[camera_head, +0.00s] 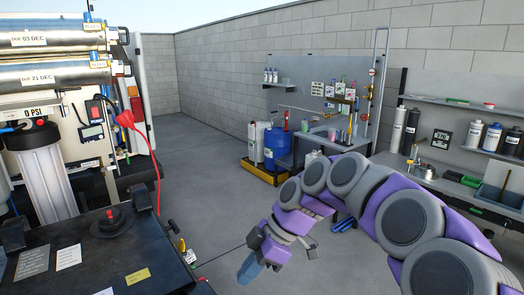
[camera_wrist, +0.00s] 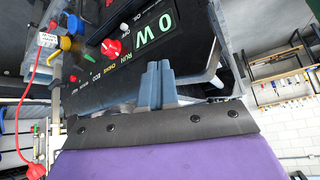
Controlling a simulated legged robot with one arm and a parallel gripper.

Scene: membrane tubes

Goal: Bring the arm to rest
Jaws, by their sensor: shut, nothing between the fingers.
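My arm (camera_head: 372,205), purple with round grey joints, reaches in from the lower right in the head view and bends down toward the middle. My gripper (camera_head: 250,270) points down over the open floor, to the right of the black bench, apart from everything. In the wrist view my gripper (camera_wrist: 158,70) shows its two blue-grey fingers pressed together, with nothing between them. Behind the fingers in that view is a black control panel (camera_wrist: 105,62) with red knobs and green lettering.
A black-topped bench (camera_head: 100,245) with a red knob stands at left, below the membrane tubes (camera_head: 50,75). A red cable (camera_head: 157,180) hangs beside it. A blue drum (camera_head: 276,145) stands on a yellow tray farther back. Shelves with bottles (camera_head: 474,133) line the right. The central floor is clear.

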